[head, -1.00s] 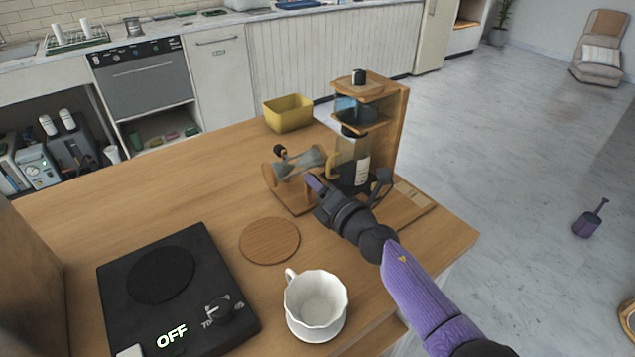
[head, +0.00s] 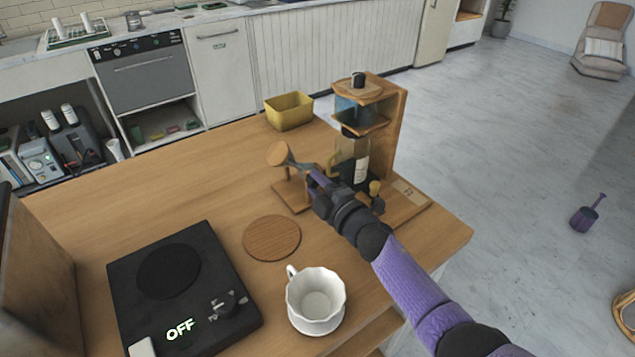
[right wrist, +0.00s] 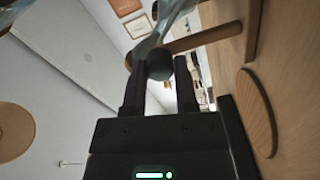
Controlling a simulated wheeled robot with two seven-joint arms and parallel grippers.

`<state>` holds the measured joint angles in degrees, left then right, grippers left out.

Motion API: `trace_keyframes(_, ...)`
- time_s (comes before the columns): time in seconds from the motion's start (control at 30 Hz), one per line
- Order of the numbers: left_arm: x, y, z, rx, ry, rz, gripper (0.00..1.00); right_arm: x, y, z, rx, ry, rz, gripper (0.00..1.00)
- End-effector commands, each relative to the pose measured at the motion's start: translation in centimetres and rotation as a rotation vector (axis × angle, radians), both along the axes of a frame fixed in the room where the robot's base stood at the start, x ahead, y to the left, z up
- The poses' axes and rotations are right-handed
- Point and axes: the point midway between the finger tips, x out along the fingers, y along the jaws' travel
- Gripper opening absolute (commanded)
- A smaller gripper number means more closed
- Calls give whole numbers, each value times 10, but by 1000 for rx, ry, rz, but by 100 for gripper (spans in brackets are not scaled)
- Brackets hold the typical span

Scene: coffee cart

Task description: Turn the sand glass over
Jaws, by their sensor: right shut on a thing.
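The sand glass (head: 292,161) is a pale glass body with a round wooden end plate, on a small wooden stand (head: 288,196) at the far middle of the table. It is tilted, with one wooden end up and to the left; its other end is hidden behind my gripper. My right gripper (head: 314,180) is at the stand and shut on the sand glass's dark round knob. In the right wrist view the knob (right wrist: 160,66) sits between the two fingers, with the glass (right wrist: 163,35) just beyond. My left gripper is not in view.
A wooden coffee stand (head: 392,135) with a bottle-like vessel stands close right of the sand glass. A yellow bin (head: 289,111) is behind. A coaster (head: 271,238), white cup (head: 316,294) and black scale-like device (head: 190,335) are nearer. The table's left middle is clear.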

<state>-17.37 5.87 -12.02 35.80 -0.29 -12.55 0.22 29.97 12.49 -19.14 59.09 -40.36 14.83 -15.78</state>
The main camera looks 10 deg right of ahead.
Motion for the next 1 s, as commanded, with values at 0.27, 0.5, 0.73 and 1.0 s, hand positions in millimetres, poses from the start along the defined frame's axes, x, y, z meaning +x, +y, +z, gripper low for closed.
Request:
trace_keyframes(0.27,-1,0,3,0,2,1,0,0,0,-1,78,36,0,0)
trace_keyframes(0.5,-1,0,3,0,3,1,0,0,0,-1,98,44,-1,0)
trace_keyframes(0.73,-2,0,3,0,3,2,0,0,0,-1,98,44,-1,0)
trace_keyframes(1.0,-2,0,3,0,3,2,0,0,0,-1,97,42,0,71)
